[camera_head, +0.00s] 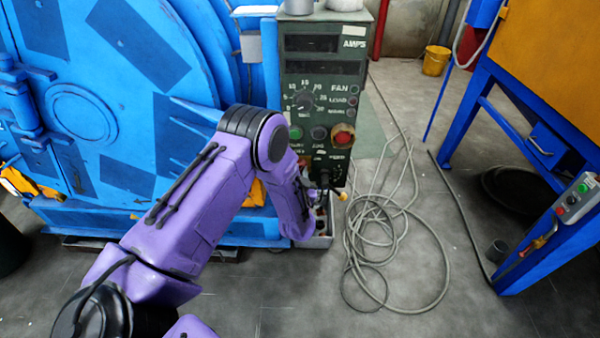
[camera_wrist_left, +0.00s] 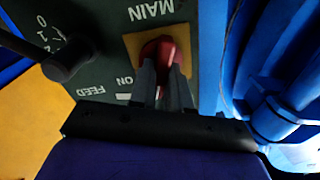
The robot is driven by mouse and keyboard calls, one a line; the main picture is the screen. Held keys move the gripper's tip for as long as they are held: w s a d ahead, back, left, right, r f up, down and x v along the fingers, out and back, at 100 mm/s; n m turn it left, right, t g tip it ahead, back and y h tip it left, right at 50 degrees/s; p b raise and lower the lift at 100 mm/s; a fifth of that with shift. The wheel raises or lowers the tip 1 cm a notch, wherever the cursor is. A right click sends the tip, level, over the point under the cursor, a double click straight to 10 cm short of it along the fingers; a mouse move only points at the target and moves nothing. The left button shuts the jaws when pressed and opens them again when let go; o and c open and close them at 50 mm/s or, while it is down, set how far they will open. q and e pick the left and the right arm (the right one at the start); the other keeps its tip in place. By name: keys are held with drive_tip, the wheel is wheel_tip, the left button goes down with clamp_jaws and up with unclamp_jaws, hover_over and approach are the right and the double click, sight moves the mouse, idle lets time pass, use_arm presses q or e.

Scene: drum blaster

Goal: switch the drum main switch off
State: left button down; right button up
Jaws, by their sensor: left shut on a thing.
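The main switch (camera_wrist_left: 158,47) is a red knob on a yellow plate (camera_wrist_left: 133,46), under the upside-down word MAIN in the left wrist view. My left gripper (camera_wrist_left: 162,78) has its two grey fingers closed on the sides of the red knob. The fingers hide part of the knob, so I cannot tell which setting it points to. In the head view, my purple left arm reaches to the lower part of the dark green control panel (camera_head: 318,75), and the knob is not clear there. My right gripper is not in view.
A black rotary knob (camera_wrist_left: 70,60) with numbers is left of the switch in the wrist view. The big blue drum (camera_head: 120,100) stands left of the panel. Loose cable (camera_head: 385,225) coils on the floor; a blue frame (camera_head: 520,130) stands right.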

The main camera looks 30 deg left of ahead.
use_arm(q)
drive_tip(key=shift+a+r+n, duration=0.15)
drive_tip(key=shift+n, duration=1.95)
drive_tip(key=c, duration=1.1)
unclamp_jaws()
drive_tip(key=shift+w, duration=0.1)
drive_tip(key=v, duration=1)
drive_tip(key=shift+s, duration=0.3)
